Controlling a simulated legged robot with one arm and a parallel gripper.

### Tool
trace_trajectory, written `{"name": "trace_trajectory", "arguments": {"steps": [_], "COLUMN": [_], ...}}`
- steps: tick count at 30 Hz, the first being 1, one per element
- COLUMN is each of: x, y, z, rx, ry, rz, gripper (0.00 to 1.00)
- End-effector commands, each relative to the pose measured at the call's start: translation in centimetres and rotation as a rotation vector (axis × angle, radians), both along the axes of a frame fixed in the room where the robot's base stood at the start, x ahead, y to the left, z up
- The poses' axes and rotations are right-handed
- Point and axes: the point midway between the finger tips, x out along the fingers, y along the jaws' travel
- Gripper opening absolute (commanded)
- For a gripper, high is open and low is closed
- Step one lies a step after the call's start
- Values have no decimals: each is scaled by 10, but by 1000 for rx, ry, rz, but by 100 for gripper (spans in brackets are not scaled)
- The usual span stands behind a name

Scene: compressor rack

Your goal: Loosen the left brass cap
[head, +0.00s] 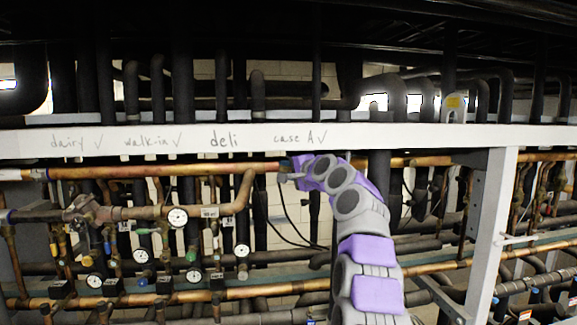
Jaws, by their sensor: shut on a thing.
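My purple and grey arm reaches up from the lower right to the long copper pipe (200,169) under the white beam. My gripper (286,174) is at its end, small in the head view and pointing left, right by this pipe. It is shut on a small part there, which the fingers mostly hide. I cannot tell whether that part is the left brass cap. No brass cap can be picked out with certainty elsewhere among the fittings.
The white beam (380,140) with handwritten labels runs just above my gripper. A white upright post (492,230) stands to the right of my arm. Pressure gauges (178,217), a brass valve (82,208) and several pipes crowd the lower left. Dark cables hang below my gripper.

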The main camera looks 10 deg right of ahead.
Motion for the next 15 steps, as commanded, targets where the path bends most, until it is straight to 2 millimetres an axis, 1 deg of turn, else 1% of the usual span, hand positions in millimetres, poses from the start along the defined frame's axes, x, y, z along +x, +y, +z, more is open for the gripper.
{"name": "trace_trajectory", "arguments": {"steps": [1, 6, 15], "x": [2, 2, 3], "y": [1, 2, 2], "z": [-7, -7, -9], "rx": [-17, -50, -59], "ry": [14, 15, 16], "rz": [3, 4, 4], "gripper": [1, 1, 1]}}
